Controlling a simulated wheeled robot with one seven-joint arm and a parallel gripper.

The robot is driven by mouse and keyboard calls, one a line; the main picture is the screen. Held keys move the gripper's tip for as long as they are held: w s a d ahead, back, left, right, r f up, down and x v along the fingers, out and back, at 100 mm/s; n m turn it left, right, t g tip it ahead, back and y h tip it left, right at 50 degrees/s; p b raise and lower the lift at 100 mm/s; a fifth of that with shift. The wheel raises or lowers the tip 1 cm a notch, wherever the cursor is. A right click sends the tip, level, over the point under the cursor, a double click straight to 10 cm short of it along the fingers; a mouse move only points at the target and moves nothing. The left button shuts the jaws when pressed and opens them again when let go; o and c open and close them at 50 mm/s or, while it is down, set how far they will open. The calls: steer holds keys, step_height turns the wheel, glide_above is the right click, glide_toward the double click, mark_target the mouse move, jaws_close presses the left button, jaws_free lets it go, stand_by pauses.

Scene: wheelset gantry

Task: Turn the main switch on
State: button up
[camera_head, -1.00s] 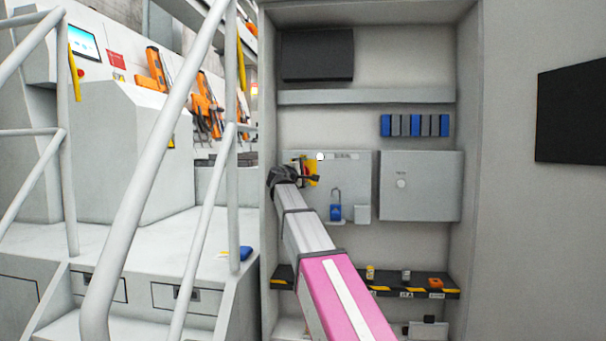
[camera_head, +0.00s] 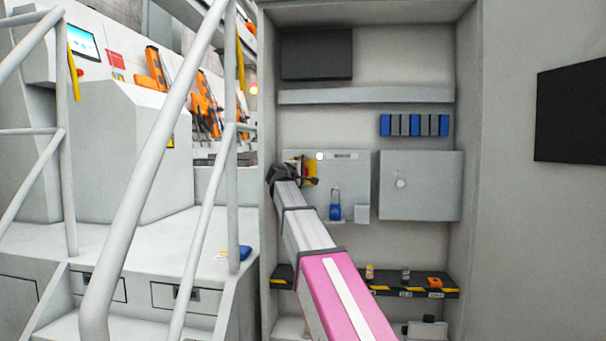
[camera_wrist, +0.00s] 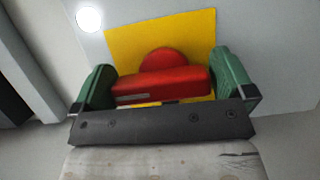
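The main switch is a red rotary handle (camera_wrist: 162,86) on a yellow plate (camera_wrist: 120,45). In the wrist view the handle's bar lies nearly level across the picture. My gripper (camera_wrist: 167,88) has its two green fingers spread wide, one beside each end of the bar. The gaps look very small, and I cannot tell whether either finger touches. In the head view the yellow plate (camera_head: 312,168) shows at the upper left of a grey panel (camera_head: 350,170), partly hidden by my gripper (camera_head: 297,172).
A round white lamp (camera_head: 320,156) sits beside the switch; a blue padlock (camera_head: 335,211) hangs lower on the panel. A grey box (camera_head: 420,185) is at right. A striped shelf (camera_head: 385,290) holds small items below. White railings (camera_head: 150,170) stand at left.

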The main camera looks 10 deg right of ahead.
steer(key=v, duration=1)
steer(key=shift+s+a, duration=0.25)
steer(key=shift+s, duration=0.05)
steer(key=shift+f, duration=0.15)
steer(key=s+d+f+m+g+y, duration=0.1)
steer(key=s+d+f+g+y, duration=0.15)
steer(key=f, duration=1.05)
steer(key=s+d+f+m+g+y, duration=0.1)
steer(key=s+d+f+m+g, duration=0.15)
steer(key=f, duration=1.05)
steer(key=s+d+f+m+g+y, duration=0.1)
steer(key=s+d+f+g+y, duration=0.15)
steer(key=f, duration=1.05)
steer(key=s+a+f+m+g+y, duration=0.1)
steer(key=s+f+m+g+y, duration=0.4)
steer(key=s+f, duration=1.6)
step_height(320, 180, down, 4)
steer(key=shift+s+a+r+g+y, duration=0.1)
steer(key=shift+s+a+g+y, duration=0.25)
steer(key=shift+g, duration=0.1)
